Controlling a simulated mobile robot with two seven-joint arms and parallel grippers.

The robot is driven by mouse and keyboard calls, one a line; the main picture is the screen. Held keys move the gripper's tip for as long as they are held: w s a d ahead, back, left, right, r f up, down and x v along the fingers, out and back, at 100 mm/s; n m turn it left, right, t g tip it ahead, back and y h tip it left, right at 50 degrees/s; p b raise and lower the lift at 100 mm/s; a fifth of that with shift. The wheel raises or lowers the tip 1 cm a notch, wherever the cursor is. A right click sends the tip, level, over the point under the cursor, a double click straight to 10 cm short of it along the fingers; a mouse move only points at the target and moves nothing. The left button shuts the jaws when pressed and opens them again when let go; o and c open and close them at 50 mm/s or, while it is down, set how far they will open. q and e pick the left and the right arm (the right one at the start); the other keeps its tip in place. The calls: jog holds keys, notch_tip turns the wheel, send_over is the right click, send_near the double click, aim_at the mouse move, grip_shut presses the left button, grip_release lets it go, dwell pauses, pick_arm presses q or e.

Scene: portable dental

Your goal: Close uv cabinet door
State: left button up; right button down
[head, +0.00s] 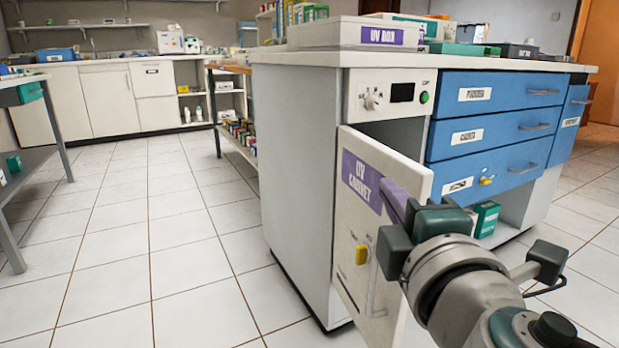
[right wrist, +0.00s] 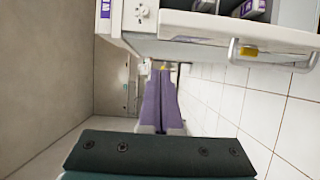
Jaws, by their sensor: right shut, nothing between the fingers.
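The white UV cabinet door (head: 350,225) stands partly open, swung out from the cabinet body (head: 290,170). It has a purple label (head: 361,181), a yellow latch piece (head: 361,254) and a bar handle (head: 376,285). My right gripper (head: 390,196) is at the door's right edge, beside the label, with its purple fingers shut and empty. I cannot tell whether the fingers touch the door. In the right wrist view the shut purple fingers (right wrist: 160,97) point away from the camera. My left gripper is not in view.
Above the door is a control panel (head: 389,95) with a knob and green button. Blue drawers (head: 495,130) are to its right. A white UV box (head: 350,35) lies on the countertop. The tiled floor (head: 170,240) left of the cabinet is clear.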

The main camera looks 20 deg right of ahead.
aim_at(417, 186)
jog(key=d, duration=0.1)
jog(key=w+d, duration=0.1)
jog(key=d, duration=0.2)
jog(key=shift+w, duration=0.3)
jog(key=shift+d, duration=0.35)
jog(key=shift+d, duration=0.1)
